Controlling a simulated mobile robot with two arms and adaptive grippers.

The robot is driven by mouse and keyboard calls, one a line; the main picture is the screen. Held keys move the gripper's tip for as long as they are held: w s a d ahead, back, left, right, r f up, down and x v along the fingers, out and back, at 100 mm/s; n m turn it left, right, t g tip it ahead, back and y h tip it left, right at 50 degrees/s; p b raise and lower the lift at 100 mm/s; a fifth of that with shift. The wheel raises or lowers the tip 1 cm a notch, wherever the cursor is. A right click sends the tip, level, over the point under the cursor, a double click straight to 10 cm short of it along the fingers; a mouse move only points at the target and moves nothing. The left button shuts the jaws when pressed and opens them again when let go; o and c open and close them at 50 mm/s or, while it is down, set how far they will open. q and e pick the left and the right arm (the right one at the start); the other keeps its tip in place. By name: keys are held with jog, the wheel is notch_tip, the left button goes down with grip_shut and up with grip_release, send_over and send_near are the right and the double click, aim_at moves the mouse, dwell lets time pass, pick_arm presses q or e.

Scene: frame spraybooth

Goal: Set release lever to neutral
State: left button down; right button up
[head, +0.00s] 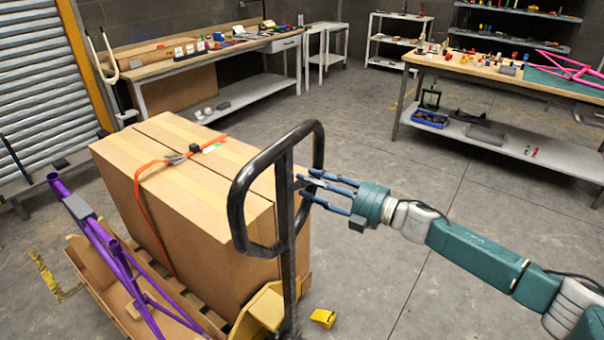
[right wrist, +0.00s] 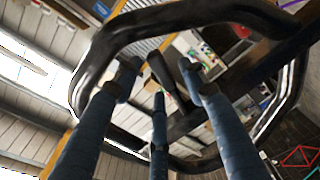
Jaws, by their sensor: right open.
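The black loop handle (head: 240,210) of a yellow pallet jack (head: 262,310) stands upright in front of a large carton. My right gripper (head: 309,186) reaches in from the right, its blue fingers spread and empty beside the handle's right side. In the right wrist view, the dark loop (right wrist: 200,15) surrounds the fingertips of the gripper (right wrist: 158,85). A short dark bar (right wrist: 161,72), which looks like the release lever, shows between the fingers. Whether any finger touches it is unclear. The lever cannot be made out in the head view. My left gripper is not in view.
The strapped carton (head: 200,210) sits on a pallet behind the handle. A purple frame (head: 110,250) leans at its left. A yellow wedge (head: 323,317) lies on the floor. Workbenches (head: 480,68) stand farther back.

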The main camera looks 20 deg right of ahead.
jog(key=shift+x, duration=1.5)
grip_shut()
notch_tip(320, 180, up, 2)
jog(key=n, duration=0.4)
jog(key=shift+d+r, duration=0.1)
grip_release()
